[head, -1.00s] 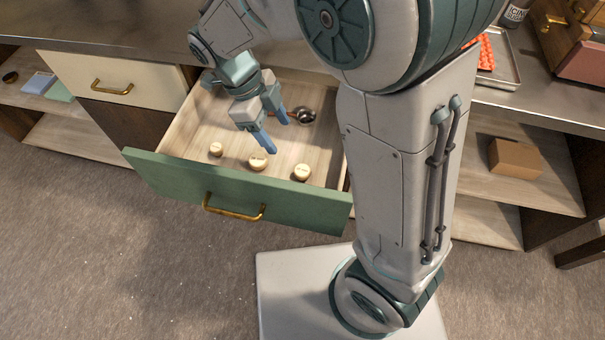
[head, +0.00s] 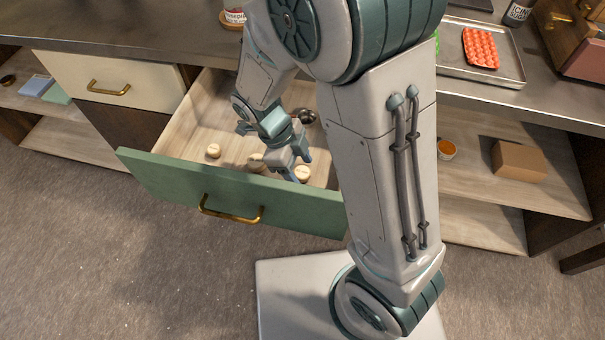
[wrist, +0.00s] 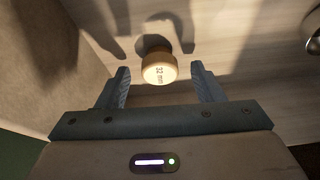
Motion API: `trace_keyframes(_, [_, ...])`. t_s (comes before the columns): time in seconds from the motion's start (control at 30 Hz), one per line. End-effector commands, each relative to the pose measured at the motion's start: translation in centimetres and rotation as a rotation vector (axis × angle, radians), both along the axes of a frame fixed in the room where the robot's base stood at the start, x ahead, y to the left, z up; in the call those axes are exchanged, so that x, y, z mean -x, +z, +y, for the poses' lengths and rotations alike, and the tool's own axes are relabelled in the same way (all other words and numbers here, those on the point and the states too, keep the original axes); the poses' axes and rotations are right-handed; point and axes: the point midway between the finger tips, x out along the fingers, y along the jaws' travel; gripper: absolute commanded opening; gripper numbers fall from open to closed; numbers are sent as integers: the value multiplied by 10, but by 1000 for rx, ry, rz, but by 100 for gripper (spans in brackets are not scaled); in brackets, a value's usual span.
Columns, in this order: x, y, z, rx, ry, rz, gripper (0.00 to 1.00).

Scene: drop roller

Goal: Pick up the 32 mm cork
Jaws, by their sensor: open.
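The 32 mm cork (wrist: 160,72) shows in the wrist view as a pale round top marked "32 mm" on a brown body. It stands on the drawer floor, centred between the fingertips of my gripper (wrist: 160,84). The fingers are open, one on each side, with a gap to the cork. In the head view my gripper (head: 299,166) points down into the open drawer close to the right cork (head: 302,174).
The green-fronted drawer (head: 170,183) is pulled out, its walls close around my gripper. A round metal utensil (head: 306,116) lies towards the drawer's back; its edge shows in the wrist view (wrist: 314,43). A tray (head: 455,62) stands on the counter.

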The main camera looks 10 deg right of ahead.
Motion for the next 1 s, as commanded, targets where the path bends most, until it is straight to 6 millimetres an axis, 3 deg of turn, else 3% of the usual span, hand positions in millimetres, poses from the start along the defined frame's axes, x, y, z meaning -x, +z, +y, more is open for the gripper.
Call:
trace_keyframes(0.2, [0, 0, 0, -1, 0, 0, 58])
trace_keyframes(0.37, [0, 0, 0, -1, -1, -1, 14])
trace_keyframes(0.77, [0, 4, 0, -1, -1, -2, 13])
trace_keyframes(1.0, [-1, 46, 1, -4, -1, -6, 13])
